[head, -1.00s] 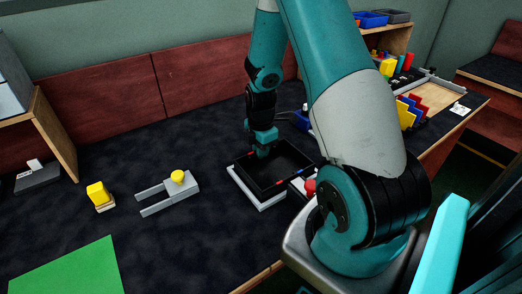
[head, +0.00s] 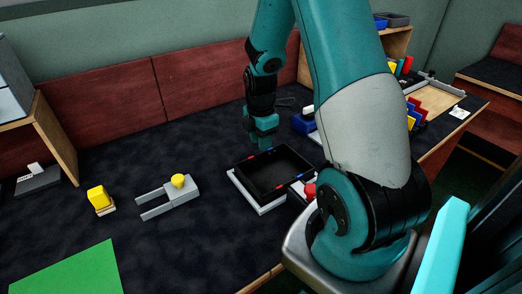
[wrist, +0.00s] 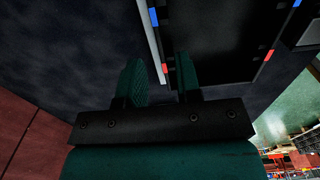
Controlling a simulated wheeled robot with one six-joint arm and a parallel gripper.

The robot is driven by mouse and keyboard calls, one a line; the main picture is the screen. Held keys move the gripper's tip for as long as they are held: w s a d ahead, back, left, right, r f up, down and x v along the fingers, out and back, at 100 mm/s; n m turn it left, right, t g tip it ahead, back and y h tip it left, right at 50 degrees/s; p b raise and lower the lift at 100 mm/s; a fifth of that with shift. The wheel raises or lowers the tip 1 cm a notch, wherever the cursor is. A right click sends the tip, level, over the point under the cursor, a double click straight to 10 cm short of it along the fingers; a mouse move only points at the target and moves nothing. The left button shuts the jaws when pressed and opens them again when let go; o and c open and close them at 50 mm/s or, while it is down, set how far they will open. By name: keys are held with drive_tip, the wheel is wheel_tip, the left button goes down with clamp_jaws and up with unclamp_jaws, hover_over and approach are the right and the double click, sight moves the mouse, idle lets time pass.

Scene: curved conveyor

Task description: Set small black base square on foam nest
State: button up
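The small black base (head: 270,188) is a shallow open tray with red and blue marks on its rim. It lies on the pale foam nest (head: 259,205), which shows as a strip along its left and front-left sides. My gripper (head: 263,143) is just behind the base's back corner.
A red knob (head: 310,190) stands at the base's right. A grey fork-shaped fixture (head: 170,197) with a yellow knob and a yellow block (head: 99,198) lie left. A blue bin (head: 304,124) is behind right.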

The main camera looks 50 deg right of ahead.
wheel_tip(320, 180, up, 7)
drive_tip(key=a+r+m+y, duration=0.15)
drive_tip(key=a+r, duration=0.25)
drive_tip(key=a, duration=0.6)
drive_tip(key=s+a+r+m+y, duration=0.1)
drive_tip(key=s+a+r+m, duration=0.2)
drive_tip(key=s+a, duration=0.5)
drive_tip(key=s+a+r+m+y, duration=0.1)
drive_tip(key=s+a+r+m, duration=0.2)
drive_tip(key=a, duration=1)
drive_tip(key=s+r, duration=0.2)
drive_tip(key=s, duration=0.3)
drive_tip(key=shift+a+r+y, duration=0.25)
drive_tip(key=shift+r+y, duration=0.05)
drive_tip(key=shift+y, duration=0.05)
drive_tip(key=shift+m, duration=0.25)
wheel_tip(320, 180, up, 6)
drive_tip(key=p, duration=0.6)
drive_tip(key=shift+r+p, duration=0.2)
drive_tip(key=shift+p, duration=0.2)
